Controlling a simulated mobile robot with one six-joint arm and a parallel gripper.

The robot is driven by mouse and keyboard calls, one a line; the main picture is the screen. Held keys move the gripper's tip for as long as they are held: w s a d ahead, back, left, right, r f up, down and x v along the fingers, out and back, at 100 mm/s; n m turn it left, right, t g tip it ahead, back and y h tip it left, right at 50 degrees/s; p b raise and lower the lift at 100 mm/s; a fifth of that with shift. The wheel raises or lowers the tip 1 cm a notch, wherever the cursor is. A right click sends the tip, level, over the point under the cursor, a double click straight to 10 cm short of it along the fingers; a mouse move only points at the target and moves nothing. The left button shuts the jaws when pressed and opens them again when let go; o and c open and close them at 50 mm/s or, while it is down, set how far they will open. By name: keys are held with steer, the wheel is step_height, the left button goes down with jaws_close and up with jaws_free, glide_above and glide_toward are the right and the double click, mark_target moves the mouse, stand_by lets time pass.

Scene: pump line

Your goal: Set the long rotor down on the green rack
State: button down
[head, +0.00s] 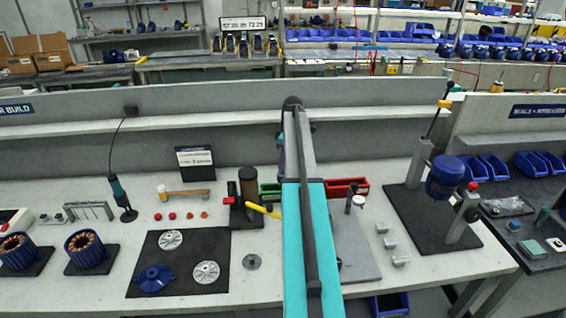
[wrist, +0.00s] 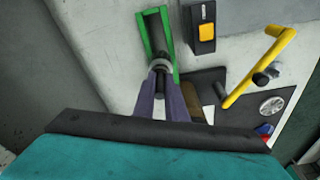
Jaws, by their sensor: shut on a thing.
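The green rack (wrist: 168,30) is an open green frame in the upper middle of the wrist view. In the head view a green piece (head: 269,190) shows just left of my arm, partly hidden by it. My gripper (wrist: 160,88) is shut on the long rotor (wrist: 160,66), seen nearly end-on with a grey ring and a dark shaft between the fingers. The rotor overlaps the near end of the rack in the wrist view; I cannot tell whether they touch. In the head view my arm hides the gripper and rotor.
A black box with an orange label (wrist: 203,26) stands right of the rack. A press with a yellow handle (wrist: 258,70) is close by on the right. A red tray (head: 346,187) lies right of my arm. A dark mat with parts (head: 180,262) lies left.

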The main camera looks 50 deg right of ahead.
steer(key=shift+f+b, duration=0.5)
steer(key=shift+f, duration=0.85)
steer(key=c, duration=1.7)
jaws_free()
steer(key=shift+o, duration=0.3)
steer(key=shift+o, duration=0.8)
steer(key=shift+r, duration=0.1)
steer(key=shift+r+p, duration=1.4)
steer(key=shift+r, duration=1.5)
steer(key=shift+s, duration=0.1)
